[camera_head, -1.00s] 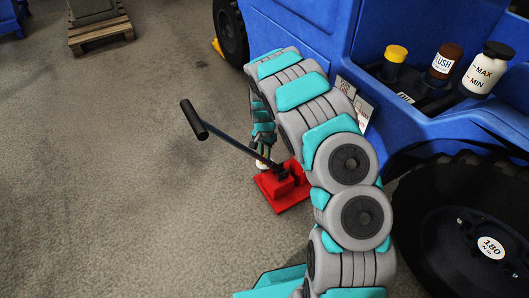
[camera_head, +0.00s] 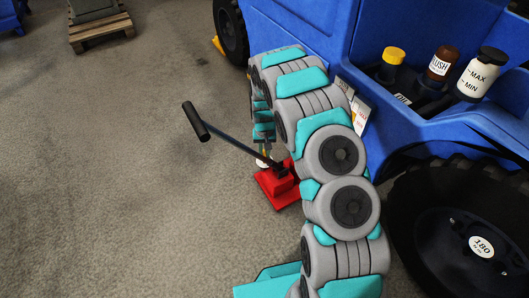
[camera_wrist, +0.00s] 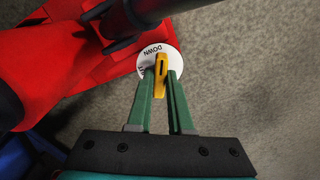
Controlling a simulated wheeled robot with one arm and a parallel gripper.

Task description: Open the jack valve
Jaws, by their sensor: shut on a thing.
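The red jack (camera_head: 278,186) stands on the floor beside the blue vehicle, with its long black-gripped handle (camera_head: 196,121) slanting up to the left. In the wrist view the red jack body (camera_wrist: 60,60) fills the upper left. Its valve is a yellow lever (camera_wrist: 161,76) on a white round dial (camera_wrist: 172,62) whose readable word is "DOWN"; other lettering is partly hidden. My gripper (camera_wrist: 161,80) has its green fingers on both sides of the yellow lever, shut on it. In the head view my gripper (camera_head: 264,150) is small and partly hidden beside the jack.
The blue vehicle (camera_head: 300,30) with its black wheel (camera_head: 440,225) stands close on the right. A yellow-capped container (camera_head: 392,62) and labelled bottles sit in its bay. The dark jack handle (camera_wrist: 150,15) crosses above the dial.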

